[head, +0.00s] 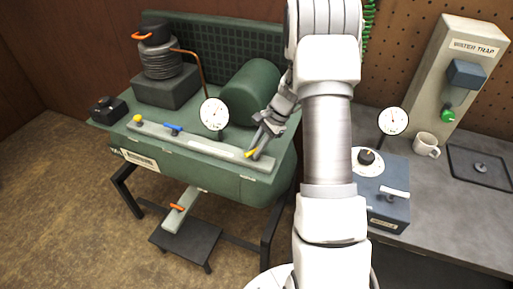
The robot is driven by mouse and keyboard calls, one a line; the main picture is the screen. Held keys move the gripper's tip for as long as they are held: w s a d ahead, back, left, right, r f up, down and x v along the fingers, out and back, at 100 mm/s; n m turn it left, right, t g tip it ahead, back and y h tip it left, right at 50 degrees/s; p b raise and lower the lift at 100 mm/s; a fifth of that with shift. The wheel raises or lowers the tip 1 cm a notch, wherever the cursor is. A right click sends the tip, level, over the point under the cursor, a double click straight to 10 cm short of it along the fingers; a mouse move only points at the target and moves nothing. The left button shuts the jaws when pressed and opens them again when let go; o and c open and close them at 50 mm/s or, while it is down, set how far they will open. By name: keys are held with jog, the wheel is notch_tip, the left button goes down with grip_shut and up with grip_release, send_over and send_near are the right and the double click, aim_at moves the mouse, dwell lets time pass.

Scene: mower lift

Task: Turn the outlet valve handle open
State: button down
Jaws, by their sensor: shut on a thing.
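A compressor-like green machine (235,182) stands on a dark frame at the left. A pale manifold bar (200,143) runs along its top front edge. My gripper (254,151) reaches down to the bar's right end and is shut on a yellow handle (249,154) there. Only part of this handle shows beside the fingers. A blue handle (174,128) sits further left on the bar, and a yellow knob (138,119) is at its left end. No label shows which of these is the outlet valve handle.
A round gauge (214,114) stands just left of my gripper, with a green cylinder (252,92) behind. An orange handle (177,208) is below the machine.

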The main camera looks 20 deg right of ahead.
jog(key=n+g, duration=0.1)
jog(key=n, duration=0.2)
jog(key=n+g, duration=0.1)
jog(key=n, duration=0.2)
jog(key=shift+w+n+g+p, duration=0.2)
jog(key=shift+n+g+p, duration=0.1)
jog(key=shift+g, duration=0.1)
dwell(0.4)
jog(key=c, duration=0.8)
grip_release()
jog(key=shift+r, duration=0.15)
jog(key=p+v, duration=0.1)
jog(key=v, duration=1.6)
jog(key=shift+w, duration=0.1)
